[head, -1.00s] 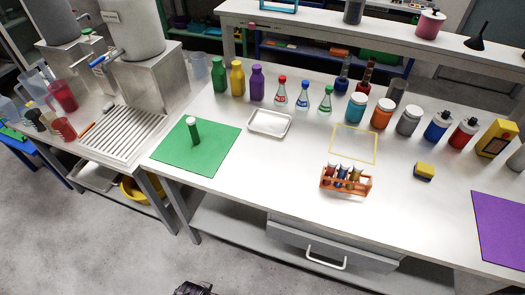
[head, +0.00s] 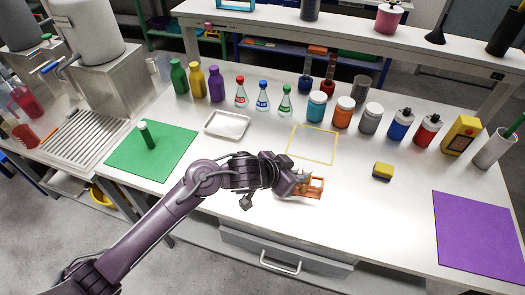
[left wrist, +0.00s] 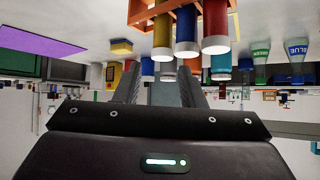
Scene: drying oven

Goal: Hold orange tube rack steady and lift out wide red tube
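The orange tube rack (head: 316,187) stands on the white bench in the head view. My left gripper (head: 298,180) is at its left side and hides the tubes there. In the left wrist view, which is upside down, the rack (left wrist: 143,14) is at the top edge. It holds a yellow tube (left wrist: 162,32), a blue tube (left wrist: 186,28) and a wide red tube (left wrist: 215,22), all with pale caps. My left gripper's two fingers (left wrist: 160,88) are apart with nothing visible between them. Contact with the rack cannot be told. My right gripper is in no view.
A yellow sponge (head: 383,171) lies right of the rack, and a yellow outlined square (head: 313,145) is behind it. A white tray (head: 227,125) and a green mat (head: 172,160) are left. A purple mat (head: 480,236) is right. Bottles and flasks line the back.

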